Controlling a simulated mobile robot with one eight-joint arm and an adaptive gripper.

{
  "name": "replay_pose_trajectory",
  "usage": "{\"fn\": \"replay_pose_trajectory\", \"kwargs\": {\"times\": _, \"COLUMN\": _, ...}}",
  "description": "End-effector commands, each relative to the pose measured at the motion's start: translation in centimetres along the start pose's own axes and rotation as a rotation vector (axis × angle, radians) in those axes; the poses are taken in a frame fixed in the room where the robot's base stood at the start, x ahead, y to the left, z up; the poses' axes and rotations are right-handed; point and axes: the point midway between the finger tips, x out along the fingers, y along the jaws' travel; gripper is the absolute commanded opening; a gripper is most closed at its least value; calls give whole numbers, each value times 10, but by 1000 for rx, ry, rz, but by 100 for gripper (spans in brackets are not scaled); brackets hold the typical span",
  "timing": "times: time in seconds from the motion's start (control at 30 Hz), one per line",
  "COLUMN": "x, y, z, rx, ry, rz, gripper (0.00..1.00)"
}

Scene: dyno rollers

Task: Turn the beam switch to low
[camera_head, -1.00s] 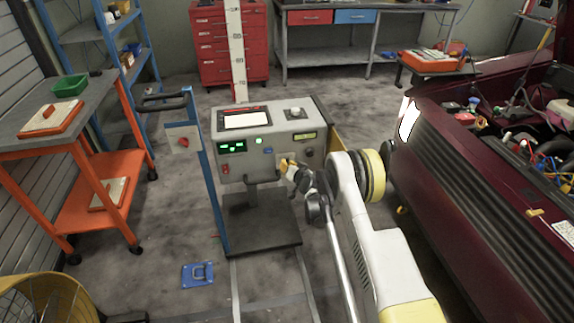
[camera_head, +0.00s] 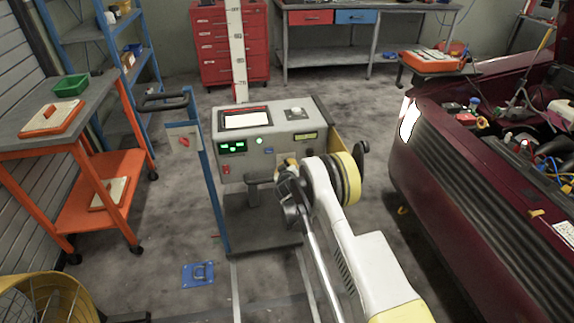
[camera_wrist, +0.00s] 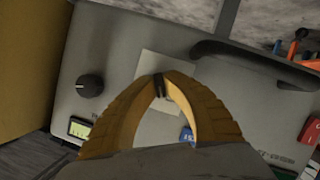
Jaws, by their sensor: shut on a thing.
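A grey tester box (camera_head: 232,168) stands on a dark base, with controls on its front panel. In the wrist view, my gripper (camera_wrist: 159,88) has its yellow fingers closed at the tips on a small dark switch lever (camera_wrist: 159,80). The lever is in front of a pale plate (camera_wrist: 150,64) on the grey panel; most of it is hidden between the fingertips, and its setting cannot be read. In the head view, my gripper (camera_head: 287,164) is at the front panel, largely hidden by my wrist.
A black knob (camera_wrist: 90,86) and a small display (camera_wrist: 80,128) are beside the fingers. A black handle (camera_wrist: 250,62) sticks out from the panel. A dark red car (camera_head: 470,200) stands to the right. Open floor (camera_head: 340,110) lies behind the tester.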

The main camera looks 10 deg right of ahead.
Motion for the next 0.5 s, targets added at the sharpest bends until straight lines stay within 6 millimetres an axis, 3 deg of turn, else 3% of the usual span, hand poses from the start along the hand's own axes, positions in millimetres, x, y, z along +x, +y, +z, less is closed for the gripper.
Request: {"fn": "replay_pose_trajectory", "kwargs": {"times": 0.5, "x": 0, "y": -1, "z": 0, "rx": -207, "ry": 1, "rz": 85, "gripper": 0}}
